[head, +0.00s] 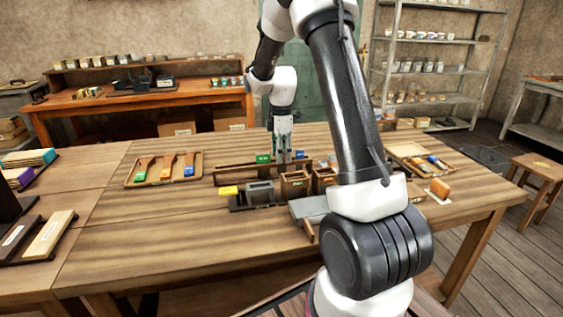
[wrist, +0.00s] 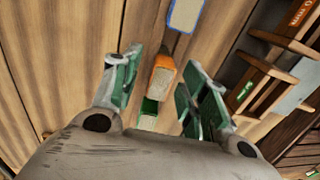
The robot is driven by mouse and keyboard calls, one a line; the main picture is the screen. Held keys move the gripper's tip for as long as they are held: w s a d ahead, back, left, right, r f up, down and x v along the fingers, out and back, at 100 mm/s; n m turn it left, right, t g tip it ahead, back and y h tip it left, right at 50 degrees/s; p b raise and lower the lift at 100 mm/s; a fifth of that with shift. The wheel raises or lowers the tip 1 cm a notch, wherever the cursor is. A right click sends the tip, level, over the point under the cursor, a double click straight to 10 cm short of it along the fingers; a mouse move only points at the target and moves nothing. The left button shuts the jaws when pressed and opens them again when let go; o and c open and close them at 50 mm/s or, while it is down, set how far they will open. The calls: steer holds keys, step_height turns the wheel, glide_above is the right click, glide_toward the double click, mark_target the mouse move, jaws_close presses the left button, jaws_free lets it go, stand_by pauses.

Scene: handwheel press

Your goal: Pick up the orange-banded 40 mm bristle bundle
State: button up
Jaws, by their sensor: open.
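The orange-banded bristle bundle (wrist: 161,80) shows in the wrist view between the two green-padded fingers of my gripper (wrist: 164,60). It has a pale bristle face and an orange band. My gripper is open, with a finger on each side of it and visible room on both sides. I cannot tell how far above it the fingertips are. In the head view my gripper (head: 283,153) points down at the back of the table, and the orange bundle is hidden there. A green-banded bundle (head: 263,159) and a blue-banded bundle (head: 299,154) flank the gripper.
The green-banded bundle (wrist: 149,108) and blue-banded bundle (wrist: 186,14) sit close by in line. A labelled wooden rack (wrist: 270,70) stands to the right in the wrist view. A tray of brushes (head: 163,169) lies left on the table (head: 170,235), whose front is mostly clear.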

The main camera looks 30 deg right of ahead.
jaws_close()
